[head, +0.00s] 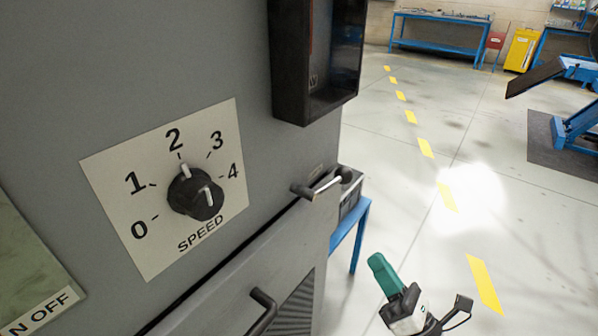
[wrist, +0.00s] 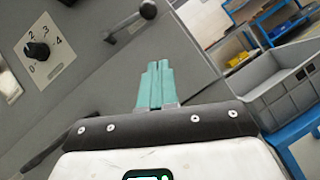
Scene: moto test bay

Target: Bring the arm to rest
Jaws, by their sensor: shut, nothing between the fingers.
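My gripper (head: 377,262) shows at the bottom right of the head view, with its teal fingers pointing up and to the left. It is apart from the grey machine cabinet (head: 180,60), with floor showing around it. In the wrist view the two teal fingers (wrist: 155,68) lie side by side, shut with nothing between them. Their tips appear against the grey cabinet front, touching nothing that I can see.
Open floor (head: 400,190) with yellow dashes lies to the right.

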